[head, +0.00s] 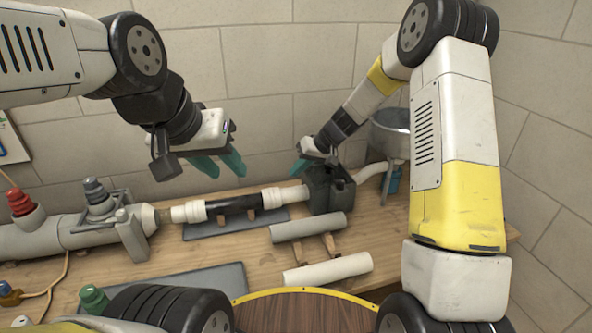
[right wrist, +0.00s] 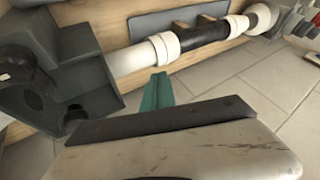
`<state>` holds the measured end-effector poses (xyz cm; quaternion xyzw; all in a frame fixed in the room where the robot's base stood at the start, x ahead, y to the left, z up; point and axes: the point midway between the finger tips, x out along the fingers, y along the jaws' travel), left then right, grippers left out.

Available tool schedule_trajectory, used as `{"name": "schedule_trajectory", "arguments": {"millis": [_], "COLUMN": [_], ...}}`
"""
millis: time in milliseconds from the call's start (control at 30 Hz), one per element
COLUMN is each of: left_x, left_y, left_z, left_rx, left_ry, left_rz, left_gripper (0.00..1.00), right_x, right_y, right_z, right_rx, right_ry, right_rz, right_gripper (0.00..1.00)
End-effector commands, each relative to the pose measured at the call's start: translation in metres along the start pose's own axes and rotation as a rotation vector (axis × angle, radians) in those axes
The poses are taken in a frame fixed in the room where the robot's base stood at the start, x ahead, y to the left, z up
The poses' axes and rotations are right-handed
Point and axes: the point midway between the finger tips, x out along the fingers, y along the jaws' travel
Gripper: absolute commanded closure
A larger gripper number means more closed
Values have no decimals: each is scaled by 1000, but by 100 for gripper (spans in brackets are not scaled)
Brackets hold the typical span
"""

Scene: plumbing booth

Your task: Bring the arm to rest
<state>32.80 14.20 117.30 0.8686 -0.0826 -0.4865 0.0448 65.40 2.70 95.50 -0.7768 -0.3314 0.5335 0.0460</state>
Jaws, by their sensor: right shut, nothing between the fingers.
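My right arm reaches over the right side of the bench. Its gripper (head: 300,168) has teal fingers and hangs by the dark grey block fitting (head: 330,190), seemingly above and behind it. In the right wrist view the teal fingers (right wrist: 157,92) are together with nothing between them, and the pipe line lies beyond them. My left gripper (head: 226,168) hangs above the pipe line at the left, its two teal fingers apart and empty.
A white pipe with a black middle section (head: 236,205) runs along the bench (head: 185,255) into the block fitting. A grey pipe (head: 308,227) and a white pipe (head: 328,270) lie in front. A metal pot (head: 391,130) stands at the right. A tiled wall closes the back.

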Motion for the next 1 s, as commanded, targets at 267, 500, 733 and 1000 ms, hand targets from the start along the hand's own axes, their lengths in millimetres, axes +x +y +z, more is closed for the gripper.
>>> {"name": "schedule_trajectory", "arguments": {"millis": [267, 500, 733, 1000], "left_x": [0, 0, 0, 0], "left_y": [0, 0, 0, 0], "left_z": [0, 0, 0, 0], "left_rx": [0, 0, 0, 0], "left_ry": [0, 0, 0, 0], "left_rz": [0, 0, 0, 0], "left_gripper": [64, 64, 64, 64], "right_x": [-36, -140, -231, -306], "right_y": [-12, -50, -84, -108], "right_z": [-4, 20, 76, 162], "right_rx": [-2, 14, 58, 139], "right_ry": [6, 22, 51, 119], "right_rz": [14, 97, 204, 341], "right_gripper": [100, 100, 100, 100]}}
